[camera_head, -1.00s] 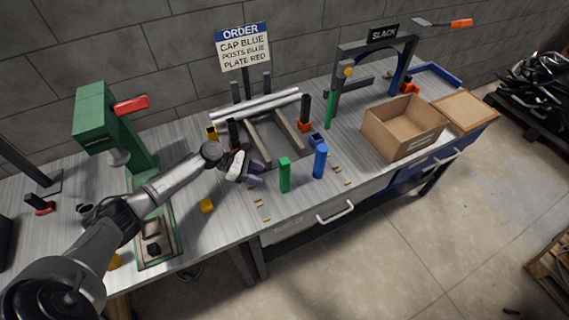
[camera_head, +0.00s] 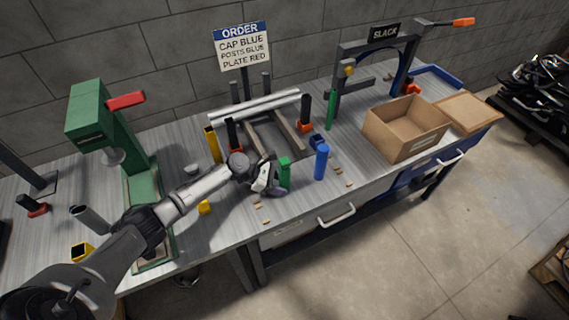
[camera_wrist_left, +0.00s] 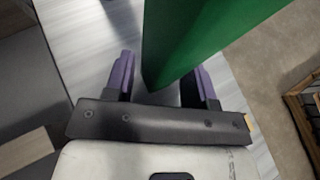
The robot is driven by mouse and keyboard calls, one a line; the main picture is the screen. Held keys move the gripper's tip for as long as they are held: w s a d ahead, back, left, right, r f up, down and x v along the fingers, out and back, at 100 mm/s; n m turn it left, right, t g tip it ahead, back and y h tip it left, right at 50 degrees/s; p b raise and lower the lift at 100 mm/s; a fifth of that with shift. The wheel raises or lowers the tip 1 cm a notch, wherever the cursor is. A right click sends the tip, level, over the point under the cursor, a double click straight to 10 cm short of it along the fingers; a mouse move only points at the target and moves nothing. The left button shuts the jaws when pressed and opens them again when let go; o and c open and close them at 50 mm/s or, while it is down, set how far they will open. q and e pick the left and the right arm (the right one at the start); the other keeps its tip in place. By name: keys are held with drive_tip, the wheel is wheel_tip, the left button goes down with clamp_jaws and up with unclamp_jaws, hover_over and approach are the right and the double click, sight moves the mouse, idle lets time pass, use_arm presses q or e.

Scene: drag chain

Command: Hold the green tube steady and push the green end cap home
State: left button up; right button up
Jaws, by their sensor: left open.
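A short green tube (camera_head: 285,173) stands upright near the front edge of the bench, left of a blue tube. Its top looks slightly wider, but I cannot tell whether that is a separate green end cap. My left gripper (camera_head: 274,185) is low over the bench, just left of the green tube and partly covering its lower side. In the left wrist view, the green tube (camera_wrist_left: 195,35) rises large between and beyond the two purple fingers of my open gripper (camera_wrist_left: 164,78). Contact is not clear. My right gripper is not in view.
The blue tube (camera_head: 321,161) stands close on the right. A taller green post (camera_head: 330,110) stands behind it. A green press (camera_head: 110,130) is at left, a cardboard box (camera_head: 405,128) at right, and a rail frame (camera_head: 258,125) behind. Small tan pieces lie near the front edge.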

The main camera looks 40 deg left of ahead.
use_arm(q)
drive_tip(key=shift+d, duration=0.1)
drive_tip(key=c, duration=0.4)
drive_tip(key=shift+c, duration=0.3)
idle(0.7)
drive_tip(key=o, duration=0.8)
drive_tip(key=v, duration=1.2)
